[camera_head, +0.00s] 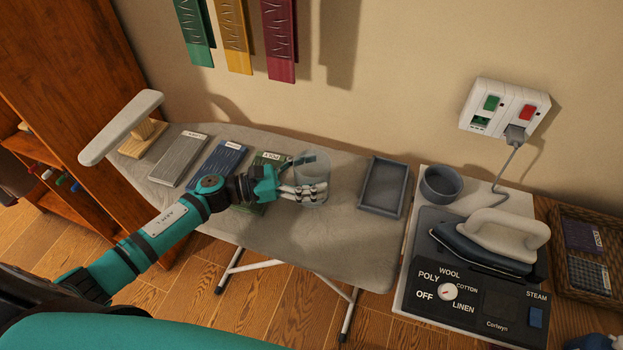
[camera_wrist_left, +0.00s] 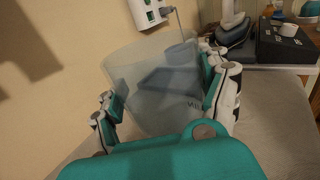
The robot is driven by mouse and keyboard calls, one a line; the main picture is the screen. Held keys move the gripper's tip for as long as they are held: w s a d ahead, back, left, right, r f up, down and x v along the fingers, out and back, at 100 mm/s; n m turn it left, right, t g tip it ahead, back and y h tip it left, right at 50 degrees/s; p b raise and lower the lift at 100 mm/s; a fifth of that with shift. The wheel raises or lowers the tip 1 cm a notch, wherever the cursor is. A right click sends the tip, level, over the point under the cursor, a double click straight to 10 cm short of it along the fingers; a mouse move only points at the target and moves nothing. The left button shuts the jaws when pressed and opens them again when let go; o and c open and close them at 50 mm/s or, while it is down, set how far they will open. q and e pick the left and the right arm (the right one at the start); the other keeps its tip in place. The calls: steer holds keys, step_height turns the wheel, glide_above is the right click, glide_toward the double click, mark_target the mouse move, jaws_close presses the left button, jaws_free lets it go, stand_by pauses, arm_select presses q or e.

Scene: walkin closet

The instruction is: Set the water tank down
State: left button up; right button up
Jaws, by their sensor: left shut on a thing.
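The water tank (camera_head: 311,169) is a clear, see-through cup-shaped container at the middle of the ironing board in the head view. My left gripper (camera_head: 303,191) is shut on it, with fingers around its sides. In the left wrist view the tank (camera_wrist_left: 155,85) fills the middle, between the two fingers of the gripper (camera_wrist_left: 166,100). It looks roughly upright. I cannot tell whether its base touches the board. My right gripper is not in view.
Beyond stand a round grey cup (camera_head: 441,184), an iron (camera_head: 495,240) and a control panel (camera_head: 475,295). A wall socket (camera_head: 505,108) holds a plug and cord.

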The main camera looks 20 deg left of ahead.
arm_select(q)
step_height(320, 180, down, 3)
steer(key=shift+s+r+p, duration=0.1)
steer(key=shift+p, duration=0.3)
steer(key=shift+f, duration=0.25)
steer(key=o, duration=1.2)
steer(key=shift+a, duration=0.1)
steer(key=b+v, duration=0.4)
steer(key=v, duration=0.7)
steer(key=shift+s+a+r, duration=0.1)
steer(key=shift+s+a, duration=0.1)
steer(key=shift+a, duration=0.15)
